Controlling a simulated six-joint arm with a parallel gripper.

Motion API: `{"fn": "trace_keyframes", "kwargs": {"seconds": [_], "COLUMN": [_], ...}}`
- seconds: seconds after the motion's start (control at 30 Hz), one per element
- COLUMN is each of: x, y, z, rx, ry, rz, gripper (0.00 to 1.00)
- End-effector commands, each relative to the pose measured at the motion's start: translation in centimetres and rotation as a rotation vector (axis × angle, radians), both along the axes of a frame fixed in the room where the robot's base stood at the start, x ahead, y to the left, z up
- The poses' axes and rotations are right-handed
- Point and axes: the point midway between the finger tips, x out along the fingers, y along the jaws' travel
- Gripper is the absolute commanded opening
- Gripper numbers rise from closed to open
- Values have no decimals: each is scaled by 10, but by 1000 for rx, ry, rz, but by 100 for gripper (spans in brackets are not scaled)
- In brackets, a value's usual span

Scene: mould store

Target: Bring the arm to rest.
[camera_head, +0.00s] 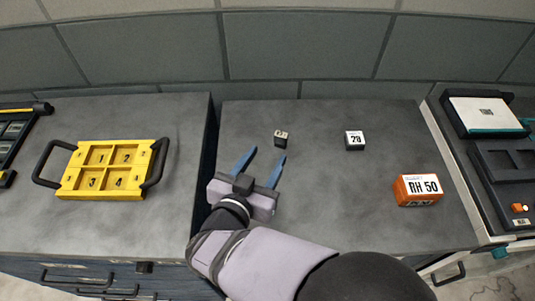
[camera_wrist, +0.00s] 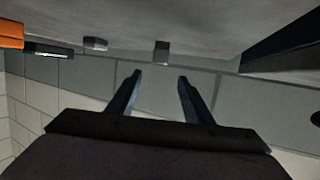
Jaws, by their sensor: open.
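My gripper (camera_head: 264,158) is open over the left part of the middle bench top (camera_head: 330,212), its two blue fingers apart with nothing between them. In the wrist view its fingers (camera_wrist: 160,75) point toward the tiled wall. A small dark block with a pale label (camera_head: 281,138) sits just beyond the fingertips, apart from them; it also shows in the wrist view (camera_wrist: 162,51). My arm reaches in from the bottom of the head view and hides part of the bench front.
A white-labelled cube (camera_head: 355,141) and an orange box marked "RH 50" (camera_head: 417,190) stand right of my gripper. A yellow tray (camera_head: 112,192) with numbered compartments and black handles lies on the left bench. Dark equipment (camera_head: 492,160) fills the right bench. A tiled wall (camera_head: 300,48) stands behind.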

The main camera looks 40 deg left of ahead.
Motion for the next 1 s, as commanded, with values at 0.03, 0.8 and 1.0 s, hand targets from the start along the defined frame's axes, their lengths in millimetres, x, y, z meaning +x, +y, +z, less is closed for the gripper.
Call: {"fn": "trace_keyframes", "kwargs": {"seconds": [0.03,0.8,1.0], "x": [0,79,131], "y": [0,-8,-47], "z": [0,11,18], "rx": [0,83,120], "ry": [0,204,395], "rz": [0,32,55], "gripper": [46,46,46]}}
